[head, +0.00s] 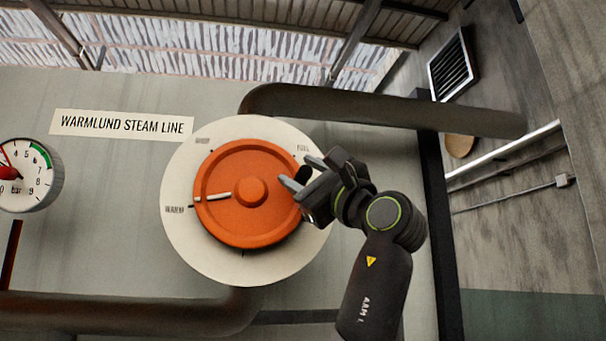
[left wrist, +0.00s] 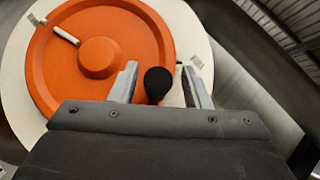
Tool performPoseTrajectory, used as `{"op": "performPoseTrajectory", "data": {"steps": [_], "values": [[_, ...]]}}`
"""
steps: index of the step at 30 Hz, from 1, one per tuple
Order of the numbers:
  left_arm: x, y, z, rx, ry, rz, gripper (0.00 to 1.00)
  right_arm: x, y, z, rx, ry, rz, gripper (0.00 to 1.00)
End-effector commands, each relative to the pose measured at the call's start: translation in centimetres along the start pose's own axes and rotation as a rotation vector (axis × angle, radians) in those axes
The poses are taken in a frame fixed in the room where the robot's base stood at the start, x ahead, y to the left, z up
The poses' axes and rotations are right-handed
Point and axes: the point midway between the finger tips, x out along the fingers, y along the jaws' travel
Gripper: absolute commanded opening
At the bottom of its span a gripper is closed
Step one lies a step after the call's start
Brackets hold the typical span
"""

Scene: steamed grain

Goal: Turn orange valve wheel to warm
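The orange valve wheel (head: 240,225) sits on a round pale dial plate (head: 250,270) on the wall. It also shows in the left wrist view (left wrist: 100,20). Its white pointer mark (head: 212,196) points left, close to a small label (head: 174,209) at the plate's left edge that reads roughly "WARM". A black knob (left wrist: 158,84) stands at the wheel's right rim. My left gripper (head: 297,178) is at that rim. Its fingers are apart, one on each side of the knob, with visible gaps in the left wrist view. My right gripper is not in view.
A pressure gauge (head: 28,175) with a red needle is at the far left. A sign (head: 122,125) reads "WARMLUND STEAM LINE". Thick pipes run above (head: 390,108) and below (head: 120,312) the dial. More small dial labels (head: 303,148) are at the plate's top.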

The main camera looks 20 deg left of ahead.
Motion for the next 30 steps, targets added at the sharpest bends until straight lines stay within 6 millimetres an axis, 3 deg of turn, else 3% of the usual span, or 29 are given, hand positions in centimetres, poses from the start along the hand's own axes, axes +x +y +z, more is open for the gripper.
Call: {"op": "performPoseTrajectory", "data": {"steps": [8,24,30], "values": [[-1.2,0.2,-0.2,-0.001,0.002,0.000,0.43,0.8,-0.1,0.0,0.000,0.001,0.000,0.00],[-13.7,0.2,-0.3,-0.001,0.002,-0.003,0.43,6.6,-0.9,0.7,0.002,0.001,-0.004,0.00],[-16.5,0.1,-0.2,0.000,0.002,-0.001,0.43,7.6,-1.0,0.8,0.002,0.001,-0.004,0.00]]}}
